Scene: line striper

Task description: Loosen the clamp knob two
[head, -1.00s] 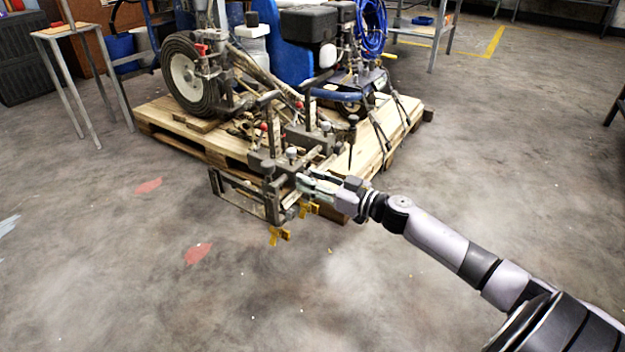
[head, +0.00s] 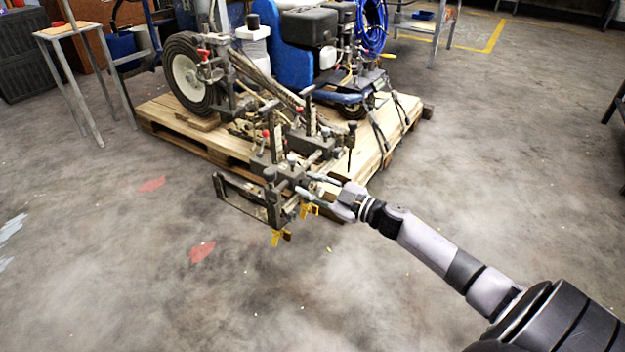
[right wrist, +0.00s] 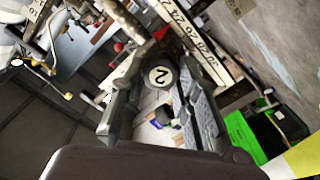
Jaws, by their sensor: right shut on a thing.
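My right gripper (right wrist: 163,108) is shut on this knob, with a finger on either side. In the head view my right gripper (head: 317,187) is at the near right side of the line striper's clamp assembly (head: 270,190); the knob itself cannot be made out there. My left gripper is in neither view.
The line striper (head: 305,65) stands on a wooden pallet (head: 190,143). Yellow parts (head: 277,238) hang under the clamp assembly. An upright lever with a dark knob (head: 351,145) is close behind my gripper. A small metal table (head: 68,32) stands at left. The front floor is clear.

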